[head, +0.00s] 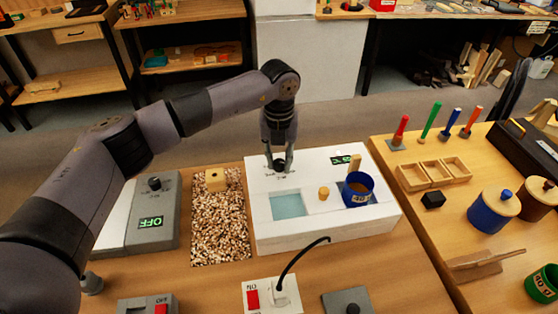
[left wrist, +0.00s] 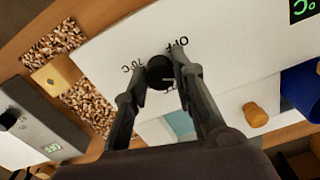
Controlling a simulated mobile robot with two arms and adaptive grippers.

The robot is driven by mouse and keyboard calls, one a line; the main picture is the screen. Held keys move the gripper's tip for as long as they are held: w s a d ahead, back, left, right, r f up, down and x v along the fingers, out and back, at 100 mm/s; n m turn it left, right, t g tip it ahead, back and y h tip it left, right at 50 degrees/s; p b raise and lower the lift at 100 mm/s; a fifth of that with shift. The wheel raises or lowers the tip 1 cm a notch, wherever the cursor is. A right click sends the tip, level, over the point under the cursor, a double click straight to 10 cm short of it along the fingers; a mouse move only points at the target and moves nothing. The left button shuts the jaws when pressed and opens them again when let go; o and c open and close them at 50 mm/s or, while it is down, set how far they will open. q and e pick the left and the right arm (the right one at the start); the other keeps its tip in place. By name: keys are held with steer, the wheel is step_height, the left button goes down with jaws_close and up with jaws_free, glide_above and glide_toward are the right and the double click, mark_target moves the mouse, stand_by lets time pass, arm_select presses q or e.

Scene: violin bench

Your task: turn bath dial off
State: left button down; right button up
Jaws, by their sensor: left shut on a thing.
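The white water bath (head: 330,228) stands on the bench and has a pale blue-green water opening (head: 287,205). Its round black dial (left wrist: 160,72) is on the top face, with an OFF label (left wrist: 178,45) beside it and a temperature label to its left. A pale mark on the dial points to the right in the left wrist view, not at OFF. My left gripper (head: 278,164) reaches down from above, with its fingers (left wrist: 162,84) closed around the dial. The bath's green display (head: 345,160) is lit, its reading too small to read. My right gripper is not in view.
A blue pot (head: 358,190) and a wooden knob (head: 323,193) are on the bath. Left of it are a tray of brown pellets (head: 220,231) and a grey unit (head: 154,208) showing OFF. A black cable (head: 297,255) rises from a switch box in front.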

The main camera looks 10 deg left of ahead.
mark_target(279, 162)
arm_select(q)
steer(key=n, duration=0.5)
steer(key=shift+n, duration=0.4)
steer(key=n, duration=0.5)
steer(key=shift+n+b, duration=0.3)
steer(key=shift+n, duration=0.1)
steer(key=shift+r, duration=0.1)
steer(key=c, duration=1.3)
jaws_free()
steer(key=shift+c, duration=0.2)
step_height(279, 162, up, 12)
